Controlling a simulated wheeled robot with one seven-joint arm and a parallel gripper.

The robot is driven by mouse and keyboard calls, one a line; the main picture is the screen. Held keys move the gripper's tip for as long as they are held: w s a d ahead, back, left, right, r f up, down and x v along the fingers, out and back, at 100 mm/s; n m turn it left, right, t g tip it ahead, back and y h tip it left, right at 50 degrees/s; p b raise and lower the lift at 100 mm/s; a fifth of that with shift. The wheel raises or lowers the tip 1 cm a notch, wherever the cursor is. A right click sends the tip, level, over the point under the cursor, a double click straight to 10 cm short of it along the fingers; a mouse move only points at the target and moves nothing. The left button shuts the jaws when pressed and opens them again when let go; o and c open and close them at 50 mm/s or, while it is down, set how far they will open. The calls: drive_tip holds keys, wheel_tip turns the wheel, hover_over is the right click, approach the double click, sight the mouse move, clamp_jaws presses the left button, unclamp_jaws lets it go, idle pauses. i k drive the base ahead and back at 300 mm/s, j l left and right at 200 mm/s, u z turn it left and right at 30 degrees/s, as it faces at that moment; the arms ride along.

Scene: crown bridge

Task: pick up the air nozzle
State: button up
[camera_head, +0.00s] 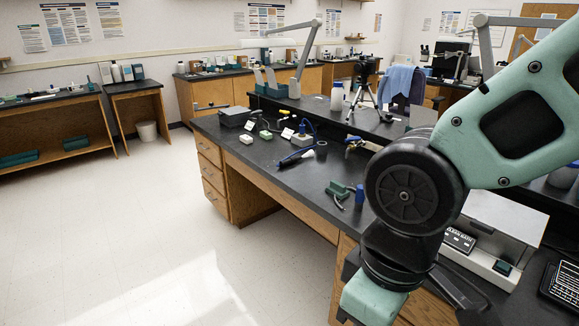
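A blue and dark tool with a pale end (296,157) lies on the black bench top, left of a short dark cylinder; it may be the air nozzle, but it is too small to be sure. A brass and blue fitting (354,142) stands farther right, near the raised shelf, and could also be an air part. My teal and black arm fills the right side and hides part of the bench. The fingers of my gripper do not show.
A green device (338,192) and blue cylinder (360,195) stand near the bench's front edge. A grey-white box labelled clean bath (482,246) is beside my arm. Small items and cards crowd the bench's far left end. Open floor (150,240) lies left.

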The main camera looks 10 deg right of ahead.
sight(284, 163)
drive_tip(key=i, duration=0.15)
drive_tip(key=i+j+z, duration=0.15)
drive_tip(key=z, duration=1.05)
drive_tip(key=i+j+z, duration=0.1)
drive_tip(key=j+z, duration=0.3)
drive_tip(key=j, duration=0.3)
drive_tip(key=j+z, duration=0.4)
drive_tip(key=j, duration=0.35)
drive_tip(key=j+z, duration=0.4)
drive_tip(key=j, duration=0.3)
drive_tip(key=k+j, duration=0.1)
drive_tip(key=j, duration=0.8)
drive_tip(key=k+j, duration=0.15)
drive_tip(key=j, duration=0.3)
drive_tip(key=j+z, duration=0.1)
drive_tip(key=j, duration=0.3)
drive_tip(key=k+j, duration=0.15)
drive_tip(key=j, duration=0.3)
drive_tip(key=k+j, duration=0.1)
drive_tip(key=j, duration=0.35)
drive_tip(key=k+j, duration=0.1)
drive_tip(key=j, duration=0.35)
drive_tip(key=z, duration=0.05)
